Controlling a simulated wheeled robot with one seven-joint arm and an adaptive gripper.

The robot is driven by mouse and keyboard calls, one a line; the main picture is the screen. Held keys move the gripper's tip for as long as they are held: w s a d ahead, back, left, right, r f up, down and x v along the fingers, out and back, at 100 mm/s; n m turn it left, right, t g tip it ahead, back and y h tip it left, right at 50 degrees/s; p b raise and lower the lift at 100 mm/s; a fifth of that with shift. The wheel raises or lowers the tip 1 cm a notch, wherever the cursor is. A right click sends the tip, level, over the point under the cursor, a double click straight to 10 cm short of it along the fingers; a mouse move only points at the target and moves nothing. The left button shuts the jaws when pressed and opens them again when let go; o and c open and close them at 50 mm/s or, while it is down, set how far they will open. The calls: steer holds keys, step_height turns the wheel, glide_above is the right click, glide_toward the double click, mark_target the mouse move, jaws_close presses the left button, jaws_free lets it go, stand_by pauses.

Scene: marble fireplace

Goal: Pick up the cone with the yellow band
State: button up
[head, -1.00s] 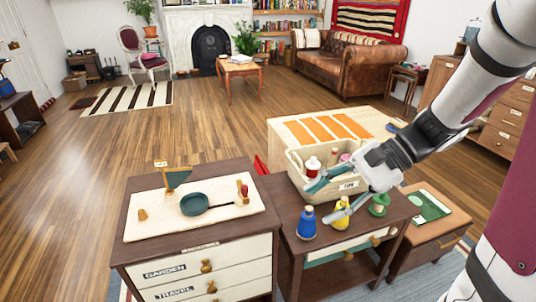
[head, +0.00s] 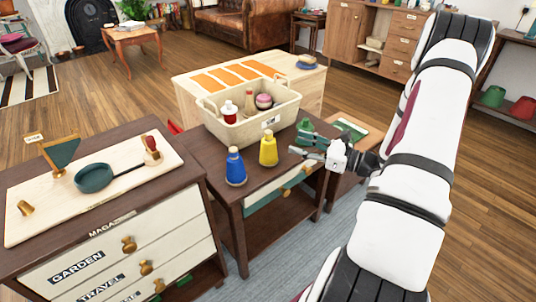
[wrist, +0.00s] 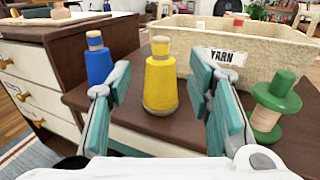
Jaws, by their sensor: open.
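The yellow cone (head: 268,150), with a pale wooden top, stands upright on the dark side table (head: 268,180) near its front. In the wrist view the yellow cone (wrist: 161,92) appears between the two teal fingers, a little beyond them. My gripper (head: 298,144) is open and empty, just right of the yellow cone at about its height, and apart from it. A blue cone (head: 235,170) with a wooden top stands left of it; it also shows in the wrist view (wrist: 98,66). A green spool (wrist: 270,104) stands to the right, partly behind my gripper in the head view.
A cream crate (head: 225,132) labelled YARN, holding several bottles and spools, stands close behind the cones. A drawer cabinet (head: 100,225) with a board and a green pan (head: 93,177) is at the left. A pale table with orange strips (head: 300,88) stands behind.

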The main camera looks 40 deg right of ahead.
mark_target(271, 139)
steer(key=b+x, duration=0.1)
steer(key=x, duration=0.2)
steer(key=b+x, duration=0.1)
steer(key=x, duration=0.6)
steer(key=shift+w+f+b, duration=0.15)
steer(key=shift+f+b, duration=0.2)
steer(key=shift+b, duration=0.05)
steer(key=shift+w+a+r, duration=0.1)
steer(key=shift+w+a, duration=0.1)
steer(key=shift+w, duration=0.25)
steer(key=shift+c, duration=0.6)
jaws_close()
